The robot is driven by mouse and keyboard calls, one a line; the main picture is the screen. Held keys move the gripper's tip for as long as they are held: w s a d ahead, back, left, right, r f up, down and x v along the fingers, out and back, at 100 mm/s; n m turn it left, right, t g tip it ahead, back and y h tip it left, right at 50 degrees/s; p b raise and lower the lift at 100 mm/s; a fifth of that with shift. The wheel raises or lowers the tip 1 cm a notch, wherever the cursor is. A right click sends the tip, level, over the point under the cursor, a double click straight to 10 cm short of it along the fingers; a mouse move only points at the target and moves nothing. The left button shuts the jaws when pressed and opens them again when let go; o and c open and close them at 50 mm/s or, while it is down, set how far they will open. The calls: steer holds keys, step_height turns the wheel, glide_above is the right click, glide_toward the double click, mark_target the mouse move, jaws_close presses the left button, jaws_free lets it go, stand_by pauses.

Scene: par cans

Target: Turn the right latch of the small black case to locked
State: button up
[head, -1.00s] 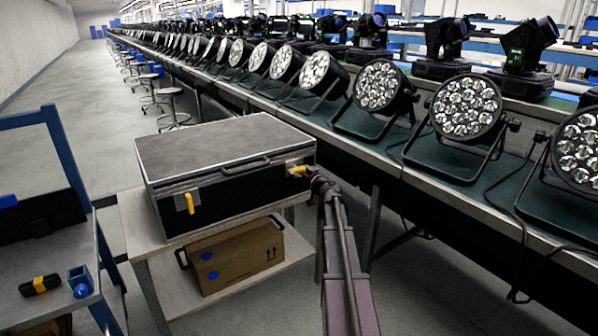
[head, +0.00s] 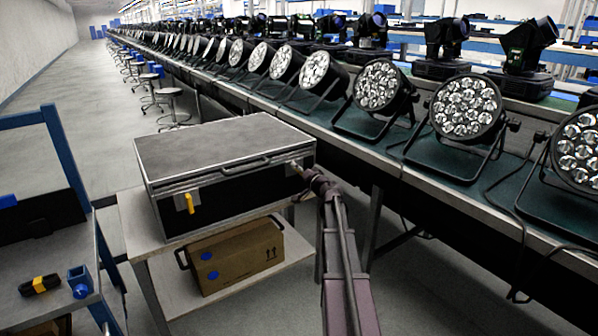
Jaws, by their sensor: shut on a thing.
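The small black case (head: 228,194) with a grey lid and metal edges lies closed on a low table. Its left yellow latch (head: 190,203) points downward on a metal plate. My gripper (head: 297,168) is at the right end of the case's front face, shut on the right latch. The gripper hides that latch, so its angle cannot be seen. A black handle (head: 246,166) sits between the two latches.
A cardboard box (head: 236,256) stands on the shelf beneath the case. A long bench with several par cans (head: 466,107) runs along the right. A blue-framed cart (head: 60,300) stands at the left, with tape-like items on it.

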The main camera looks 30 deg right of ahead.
steer(key=m, duration=0.3)
steer(key=shift+m, duration=2.4)
steer(key=o, duration=0.8)
steer(key=shift+s, duration=0.1)
steer(key=s, duration=1.1)
steer(key=shift+s, duration=0.4)
